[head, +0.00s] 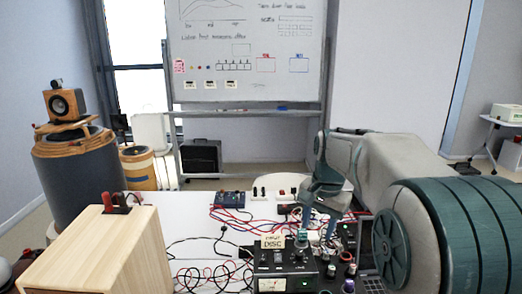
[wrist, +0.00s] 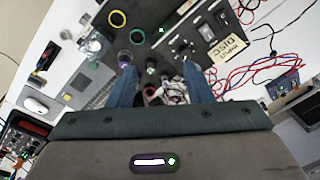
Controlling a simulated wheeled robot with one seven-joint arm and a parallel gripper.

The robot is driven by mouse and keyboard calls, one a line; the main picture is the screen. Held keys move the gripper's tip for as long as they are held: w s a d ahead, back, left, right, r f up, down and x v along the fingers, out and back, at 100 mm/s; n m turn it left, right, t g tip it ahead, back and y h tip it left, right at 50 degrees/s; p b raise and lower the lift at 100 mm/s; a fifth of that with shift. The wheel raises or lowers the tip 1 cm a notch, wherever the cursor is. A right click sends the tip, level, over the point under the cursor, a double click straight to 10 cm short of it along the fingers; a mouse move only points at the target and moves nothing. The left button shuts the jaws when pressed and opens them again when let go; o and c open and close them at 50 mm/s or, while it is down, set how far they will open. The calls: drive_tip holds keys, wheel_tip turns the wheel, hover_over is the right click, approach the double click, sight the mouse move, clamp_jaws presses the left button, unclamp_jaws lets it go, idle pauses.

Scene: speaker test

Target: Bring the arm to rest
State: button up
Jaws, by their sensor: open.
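My gripper (head: 317,236) hangs fingers down over the right part of the white table, at the end of my grey and green arm, which comes in from the right. In the wrist view my gripper (wrist: 157,70) shows two blue fingers spread apart with nothing held between them. Below and between the fingers are dark equipment and small round knobs or rings. I cannot tell the exact height of the fingertips above them.
A black device (head: 285,283) with a paper label stands below and left of my gripper. A wooden box (head: 105,250) stands at the left. Red and black cables cover the table (head: 185,210). A whiteboard (head: 245,50) stands behind. A laptop (head: 370,284) is partly hidden by my arm.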

drive_tip(key=s+f+n+t, duration=0.1)
drive_tip(key=s+f+n, duration=0.2)
drive_tip(key=s, duration=0.8)
drive_tip(key=s+f+n+t, duration=0.1)
drive_tip(key=s+n, duration=0.3)
drive_tip(key=s, duration=0.7)
drive_tip(key=shift+s+f+n+h, duration=0.2)
drive_tip(key=shift+f+n+h, duration=0.1)
drive_tip(key=shift+f, duration=0.6)
idle(0.5)
